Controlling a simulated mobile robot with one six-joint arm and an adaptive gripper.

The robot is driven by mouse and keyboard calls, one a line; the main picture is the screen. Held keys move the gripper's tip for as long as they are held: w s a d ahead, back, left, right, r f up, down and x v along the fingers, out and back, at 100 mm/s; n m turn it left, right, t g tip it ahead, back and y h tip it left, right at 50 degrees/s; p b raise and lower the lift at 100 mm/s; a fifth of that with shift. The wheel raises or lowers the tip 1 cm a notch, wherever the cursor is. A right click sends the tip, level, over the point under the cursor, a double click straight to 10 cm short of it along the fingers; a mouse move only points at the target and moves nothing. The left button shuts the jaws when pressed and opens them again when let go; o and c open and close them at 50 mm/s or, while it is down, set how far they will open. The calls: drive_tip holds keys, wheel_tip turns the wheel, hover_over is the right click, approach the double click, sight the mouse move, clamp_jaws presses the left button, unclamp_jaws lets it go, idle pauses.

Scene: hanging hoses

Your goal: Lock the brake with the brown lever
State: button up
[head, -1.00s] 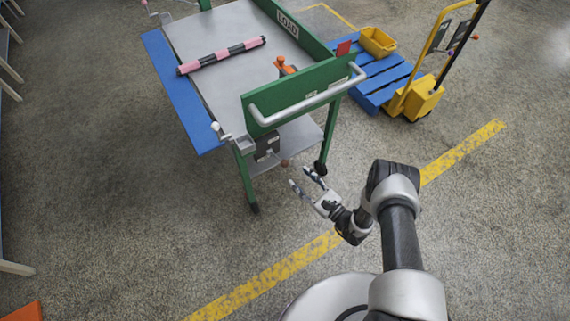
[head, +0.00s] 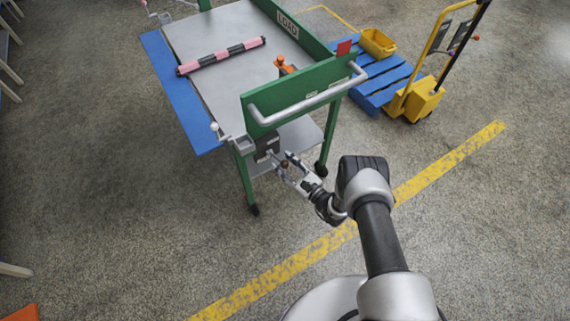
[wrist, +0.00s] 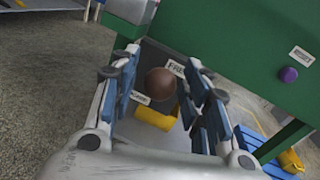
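The brown lever knob (wrist: 160,84) shows in the wrist view as a round brown ball in front of a dark box with white labels, one partly reading "FRE". My gripper (wrist: 160,100) is open, with one finger on each side of the knob; I cannot tell whether either touches it. In the head view my gripper (head: 285,170) is at the dark brake box (head: 266,146) under the near end of the green cart (head: 300,90). The knob (head: 284,164) is small there, between the fingers. The lever's shaft is mostly hidden.
A grey push handle (head: 310,95) crosses above my gripper. A purple button (wrist: 288,75) labelled "RESET" is on the green panel. A blue pallet (head: 385,80) and yellow pallet truck (head: 420,100) stand at right.

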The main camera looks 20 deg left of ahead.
clamp_jaws()
idle(0.3)
